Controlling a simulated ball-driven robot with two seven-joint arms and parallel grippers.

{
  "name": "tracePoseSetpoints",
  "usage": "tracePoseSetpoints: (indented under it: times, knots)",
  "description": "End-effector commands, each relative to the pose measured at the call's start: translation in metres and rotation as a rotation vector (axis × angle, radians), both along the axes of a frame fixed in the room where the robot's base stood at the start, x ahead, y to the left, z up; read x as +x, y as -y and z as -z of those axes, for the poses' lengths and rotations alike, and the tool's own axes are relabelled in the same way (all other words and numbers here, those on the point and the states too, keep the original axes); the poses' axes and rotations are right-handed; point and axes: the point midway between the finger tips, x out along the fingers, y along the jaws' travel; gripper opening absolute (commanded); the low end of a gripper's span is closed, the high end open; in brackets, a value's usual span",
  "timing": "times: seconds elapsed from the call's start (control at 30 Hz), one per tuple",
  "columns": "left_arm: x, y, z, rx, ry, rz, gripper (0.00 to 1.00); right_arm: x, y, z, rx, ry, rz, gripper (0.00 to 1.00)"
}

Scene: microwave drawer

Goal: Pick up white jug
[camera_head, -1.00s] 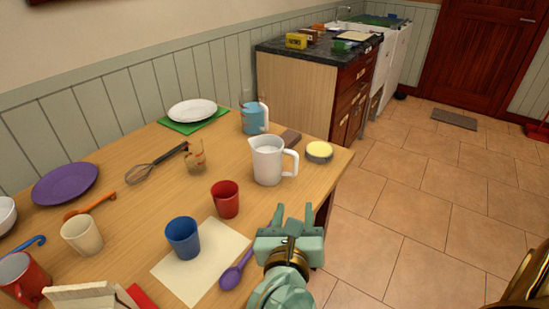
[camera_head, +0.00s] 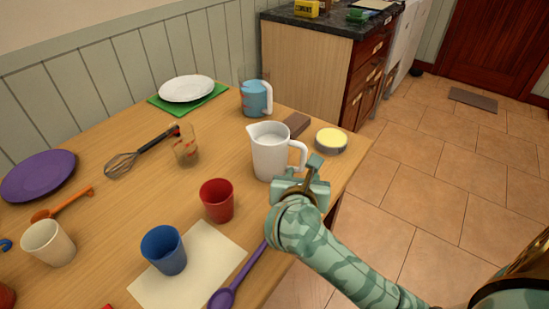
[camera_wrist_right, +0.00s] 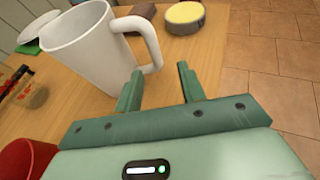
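The white jug (camera_head: 268,153) stands upright on the wooden table near its right edge, its handle on the right side. It also shows in the right wrist view (camera_wrist_right: 92,50), with the handle towards the fingers. My right gripper (camera_head: 300,172) is just in front of the jug, close to the handle. In the right wrist view my right gripper (camera_wrist_right: 158,88) is open, with nothing between its fingers and the handle just beyond the tips. My left gripper is not in view.
A red cup (camera_head: 217,201) stands left of my right gripper, and a blue cup (camera_head: 164,250) is nearer. A round tin (camera_head: 330,141) is right of the jug. A blue measuring jug (camera_head: 256,97) and a brown block (camera_head: 296,124) are behind it. A purple spoon (camera_head: 224,297) lies in front.

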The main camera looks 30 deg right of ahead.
Motion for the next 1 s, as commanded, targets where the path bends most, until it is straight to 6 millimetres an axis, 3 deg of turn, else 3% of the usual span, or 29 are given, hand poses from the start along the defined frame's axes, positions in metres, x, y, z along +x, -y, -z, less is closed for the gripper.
tracePoseSetpoints:
  times: [0.27, 0.43, 0.73, 0.77, 0.9, 1.0]
  knots:
    - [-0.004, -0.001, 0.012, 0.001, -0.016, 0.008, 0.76, 0.022, 0.017, 0.01, -0.002, 0.001, 0.002, 0.4]
    - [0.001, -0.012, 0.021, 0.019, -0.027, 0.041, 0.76, 0.043, 0.033, 0.019, -0.004, -0.003, 0.001, 0.4]
    - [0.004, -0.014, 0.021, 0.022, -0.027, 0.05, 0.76, 0.049, 0.039, 0.018, 0.0, 0.001, 0.001, 0.4]
    - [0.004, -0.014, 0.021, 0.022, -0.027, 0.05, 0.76, 0.049, 0.039, 0.018, 0.0, 0.001, 0.001, 0.37]
    - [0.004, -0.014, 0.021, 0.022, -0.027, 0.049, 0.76, 0.049, 0.038, 0.018, 0.0, 0.001, 0.001, 0.0]
    - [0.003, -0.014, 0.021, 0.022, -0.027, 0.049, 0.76, 0.049, 0.038, 0.018, 0.0, 0.001, 0.001, 0.0]
